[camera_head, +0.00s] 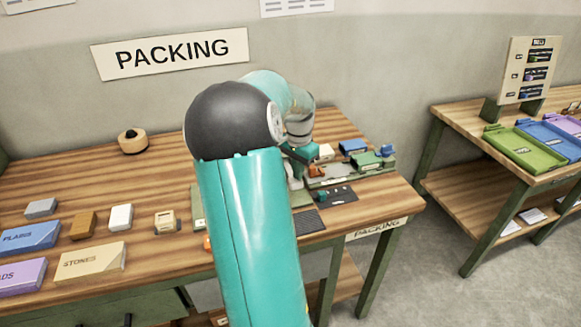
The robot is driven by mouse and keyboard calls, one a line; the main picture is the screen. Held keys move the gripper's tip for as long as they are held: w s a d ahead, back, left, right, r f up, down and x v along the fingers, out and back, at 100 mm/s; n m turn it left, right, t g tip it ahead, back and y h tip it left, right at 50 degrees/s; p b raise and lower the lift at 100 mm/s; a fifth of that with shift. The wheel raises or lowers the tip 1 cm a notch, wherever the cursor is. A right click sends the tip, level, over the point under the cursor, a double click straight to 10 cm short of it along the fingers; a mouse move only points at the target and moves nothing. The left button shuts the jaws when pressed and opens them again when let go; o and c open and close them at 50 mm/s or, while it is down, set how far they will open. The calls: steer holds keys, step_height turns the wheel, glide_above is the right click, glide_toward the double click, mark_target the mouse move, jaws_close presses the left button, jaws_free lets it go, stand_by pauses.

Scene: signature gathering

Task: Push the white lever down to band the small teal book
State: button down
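My teal arm with its black joint fills the middle of the picture and reaches down over the right part of the packing table. My gripper (297,158) is small and mostly hidden behind my arm and wrist; its fingers cannot be made out as open or shut. It is close to the left end of a grey-green banding fixture (345,171) on the table. A small white piece (325,151) shows beside it; I cannot tell whether this is the white lever. Teal patches show near the gripper, but I cannot clearly pick out the small teal book.
Blue and green parts sit at the fixture's right end. A dark mat (333,196) lies in front of it. Several blocks and boxes, including the STONES box (91,261), lie at the left. A round wooden item (132,141) stands behind. Another table (450,112) with coloured trays is at right.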

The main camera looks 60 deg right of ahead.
steer(key=shift+f, duration=1.45)
stand_by(0.6)
steer(key=shift+r, duration=4.55)
steer(key=w+a+r+n+t, duration=0.1)
steer(key=w+a+r+n, duration=0.2)
steer(key=a, duration=0.6)
steer(key=w+a+r+n+t, duration=0.1)
steer(key=w+a+n, duration=0.3)
steer(key=a, duration=0.5)
steer(key=w+a+r+n+t, duration=0.1)
steer(key=w+a+r+n, duration=0.2)
steer(key=a, duration=0.6)
steer(key=s+a+n+t, duration=0.1)
steer(key=s+a+n, duration=0.1)
steer(key=a, duration=0.5)
steer(key=s+a+f+n, duration=0.1)
steer(key=s+a+n, duration=0.1)
steer(key=a+n, duration=0.3)
steer(key=s+a+n+t, duration=0.1)
steer(key=a+n, duration=0.3)
steer(key=a, duration=0.6)
steer(key=shift+s+f+t, duration=0.15)
steer(key=shift+s+t, duration=0.15)
steer(key=shift+s, duration=0.35)
